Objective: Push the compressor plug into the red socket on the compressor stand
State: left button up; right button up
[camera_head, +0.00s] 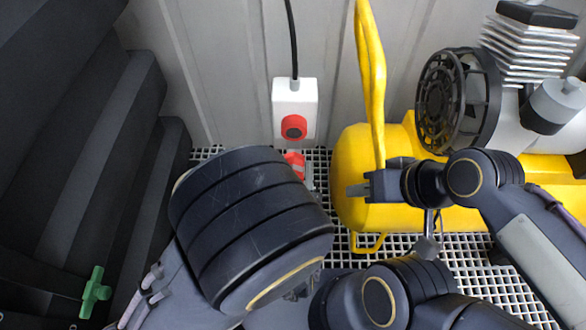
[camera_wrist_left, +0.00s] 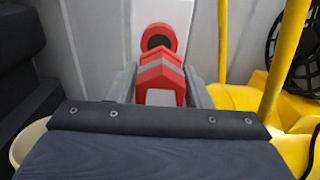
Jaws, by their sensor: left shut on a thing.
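The compressor plug (camera_head: 294,161) is red with a grey band and shows mostly hidden behind my left arm in the head view. In the left wrist view the plug (camera_wrist_left: 160,72) sits between the two grey fingers of my left gripper (camera_wrist_left: 162,92), which is shut on it. The red socket (camera_head: 293,127), round with a dark centre, is on a white box on the wall. The socket (camera_wrist_left: 158,38) shows just above the plug in the wrist view, partly covered by it. In the head view the plug is below the socket, apart from it. My right gripper (camera_head: 358,190) is in front of the yellow tank; its jaw gap is unclear.
The yellow compressor (camera_head: 350,150) with its handle and black fan (camera_head: 452,100) stands right of the socket. A black cable (camera_head: 292,40) runs up from the white box (camera_head: 295,90). A green valve handle (camera_head: 96,292) is at lower left. White grating (camera_head: 465,255) covers the floor.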

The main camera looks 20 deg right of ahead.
aim_at(294, 133)
pick_arm(q)
jog(key=shift+p+x, duration=0.4)
jog(key=shift+x, duration=2.55)
jog(key=shift+b, duration=0.35)
jog(key=shift+w+d, duration=0.1)
jog(key=shift+w, duration=0.4)
dwell(0.5)
jog(key=o, duration=1.4)
jog(key=shift+c, duration=0.2)
jog(key=shift+s, duration=0.15)
jog(key=v, duration=0.7)
jog(key=shift+s, duration=0.25)
